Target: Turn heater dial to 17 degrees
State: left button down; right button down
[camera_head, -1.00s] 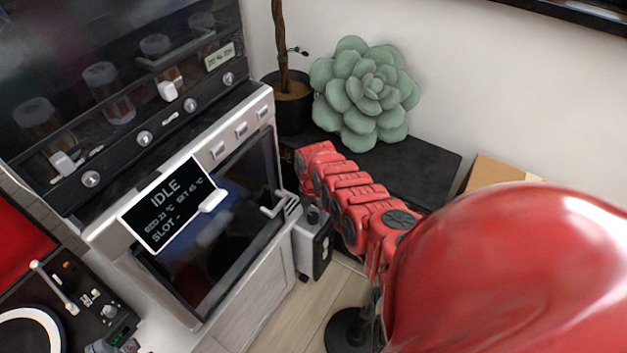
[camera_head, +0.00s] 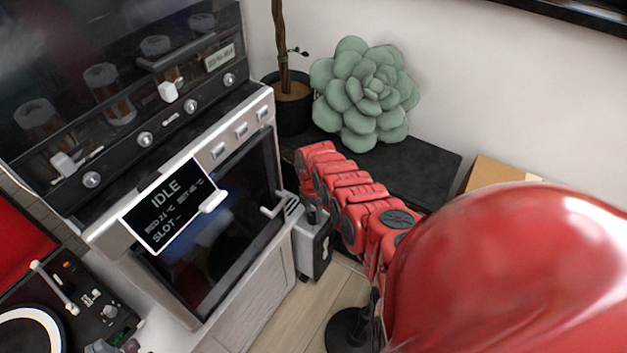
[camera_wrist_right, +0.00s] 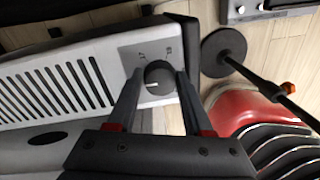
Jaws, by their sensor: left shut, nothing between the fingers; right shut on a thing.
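The heater (camera_head: 313,247) is a small pale box with dark parts on the floor beside the cabinet. In the right wrist view, its white body (camera_wrist_right: 62,88) has dark vent slots and a grey panel. The dark round dial (camera_wrist_right: 159,77) sits on that panel, with a white pointer mark towards the left. My right gripper (camera_wrist_right: 160,82) is shut on the dial, one finger on each side of it. In the head view its red arm reaches down to the heater, and the fingers are hard to make out. My left gripper is not in view.
A silver-framed machine with an IDLE display (camera_head: 173,206) stands left of the heater. A black low surface (camera_head: 425,170) with a green succulent (camera_head: 366,92) and potted trunk (camera_head: 292,105) is behind. A black round base with a pole (camera_wrist_right: 224,52) stands close to the right gripper.

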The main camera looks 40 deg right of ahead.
jog(key=m, duration=0.5)
jog(key=shift+s+m+p, duration=0.1)
jog(key=shift+m+p, duration=0.2)
jog(key=shift+p, duration=0.1)
jog(key=m, duration=0.5)
jog(key=shift+r+p, duration=0.1)
jog(key=shift+p, duration=0.25)
jog(key=shift+m, duration=0.3)
jog(key=shift+c, duration=1.5)
grip_release()
notch_tip(320, 180, up, 6)
jog(key=p, duration=0.4)
jog(key=shift+d+r, duration=0.15)
notch_tip(320, 180, up, 11)
jog(key=shift+w+d, duration=0.25)
